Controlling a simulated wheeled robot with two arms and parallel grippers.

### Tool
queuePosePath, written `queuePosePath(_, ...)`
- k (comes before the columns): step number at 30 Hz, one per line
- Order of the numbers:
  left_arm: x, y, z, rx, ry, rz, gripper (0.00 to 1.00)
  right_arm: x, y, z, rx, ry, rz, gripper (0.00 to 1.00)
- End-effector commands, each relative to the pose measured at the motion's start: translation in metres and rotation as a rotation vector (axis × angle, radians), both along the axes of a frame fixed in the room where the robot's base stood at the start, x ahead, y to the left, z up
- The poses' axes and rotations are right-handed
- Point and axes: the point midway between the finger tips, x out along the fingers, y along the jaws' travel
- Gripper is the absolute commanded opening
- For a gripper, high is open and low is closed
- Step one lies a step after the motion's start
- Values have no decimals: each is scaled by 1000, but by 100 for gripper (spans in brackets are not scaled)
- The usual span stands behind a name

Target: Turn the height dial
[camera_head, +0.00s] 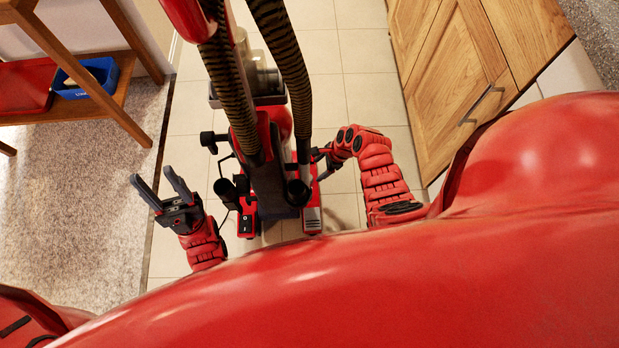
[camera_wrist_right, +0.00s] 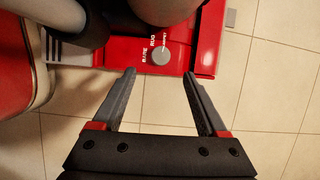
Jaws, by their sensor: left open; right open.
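A red and black vacuum cleaner (camera_head: 268,178) stands on the tiled floor in the middle of the head view. In the right wrist view, the height dial (camera_wrist_right: 160,56) is a small round grey knob on the red vacuum head (camera_wrist_right: 205,35), with white lettering around it. My right gripper (camera_wrist_right: 159,74) is open, its two fingertips just short of the dial and to either side of it; no contact shows. In the head view, the right gripper's fingers are mostly hidden by the vacuum. My left gripper (camera_head: 151,173) is open and empty, left of the vacuum.
Wooden cabinets (camera_head: 455,85) with a metal handle stand at the right. A wooden shelf (camera_head: 125,95) at the upper left holds a blue bin (camera_head: 88,78) and a red tray (camera_head: 25,86). Ribbed hoses (camera_head: 282,60) rise above the vacuum. A grey rug (camera_head: 75,200) lies at the left.

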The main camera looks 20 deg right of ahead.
Motion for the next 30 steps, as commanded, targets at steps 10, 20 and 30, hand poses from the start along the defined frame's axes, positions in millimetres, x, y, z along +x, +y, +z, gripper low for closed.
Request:
queuePosePath(10, 0, 0, -43, 0, 0, 0, 50, 11, 25, -69, -2, -2, 1, 76)
queuePosePath(20, 0, 0, -55, 4, -3, 0, 50, 14, 34, -88, -2, -4, 0, 76)
queuePosePath(30, -1, 0, -54, 4, -3, 0, 50, 14, 34, -87, -2, -4, 0, 52)
